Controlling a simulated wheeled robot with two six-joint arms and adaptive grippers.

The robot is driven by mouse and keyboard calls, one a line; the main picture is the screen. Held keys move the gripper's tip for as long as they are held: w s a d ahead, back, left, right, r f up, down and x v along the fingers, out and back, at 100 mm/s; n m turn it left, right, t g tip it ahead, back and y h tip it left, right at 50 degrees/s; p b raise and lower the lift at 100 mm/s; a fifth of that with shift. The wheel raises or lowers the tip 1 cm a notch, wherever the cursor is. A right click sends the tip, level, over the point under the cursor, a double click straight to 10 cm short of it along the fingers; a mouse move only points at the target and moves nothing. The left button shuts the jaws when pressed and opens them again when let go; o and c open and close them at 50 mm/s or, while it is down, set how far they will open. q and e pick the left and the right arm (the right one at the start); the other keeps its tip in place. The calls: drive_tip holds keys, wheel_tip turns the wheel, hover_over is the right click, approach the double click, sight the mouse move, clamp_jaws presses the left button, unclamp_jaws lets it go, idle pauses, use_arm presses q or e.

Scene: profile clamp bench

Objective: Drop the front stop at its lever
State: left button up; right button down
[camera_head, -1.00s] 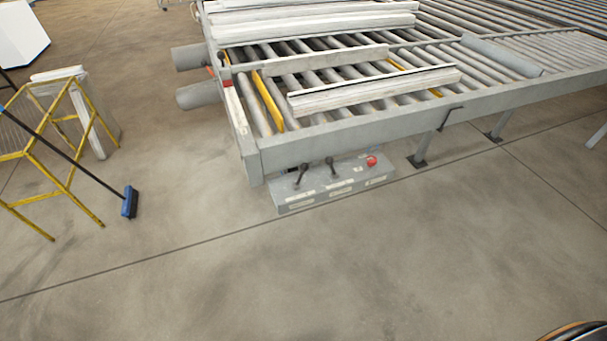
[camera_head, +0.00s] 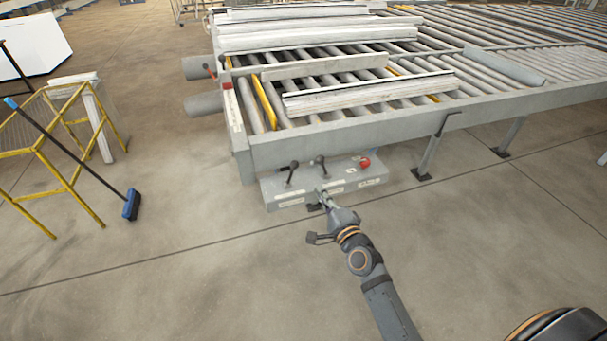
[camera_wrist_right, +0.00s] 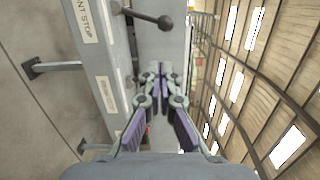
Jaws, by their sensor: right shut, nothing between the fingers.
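In the right wrist view a label ending in "NT STOP" (camera_wrist_right: 84,20) sits beside a lever with a black ball knob (camera_wrist_right: 164,22). My right gripper (camera_head: 322,194) is shut and empty in front of the box, below the right lever. In the right wrist view its fingertips (camera_wrist_right: 160,70) are together, apart from the ball knob. My left gripper is out of view.
A red button (camera_head: 365,162) sits on the box's right end. The roller bed's frame (camera_head: 350,131) runs above and behind the box. A yellow frame (camera_head: 62,182) and a blue broom (camera_head: 131,204) stand at left. The floor in front is clear.

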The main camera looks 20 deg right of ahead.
drive_tip(key=shift+a+r, duration=0.1)
drive_tip(key=shift+r, duration=0.25)
drive_tip(key=shift+w, duration=0.2)
drive_tip(key=w, duration=0.6)
drive_tip(key=w+a, duration=0.1)
drive_tip(key=w, duration=0.2)
drive_tip(key=shift+w, duration=0.35)
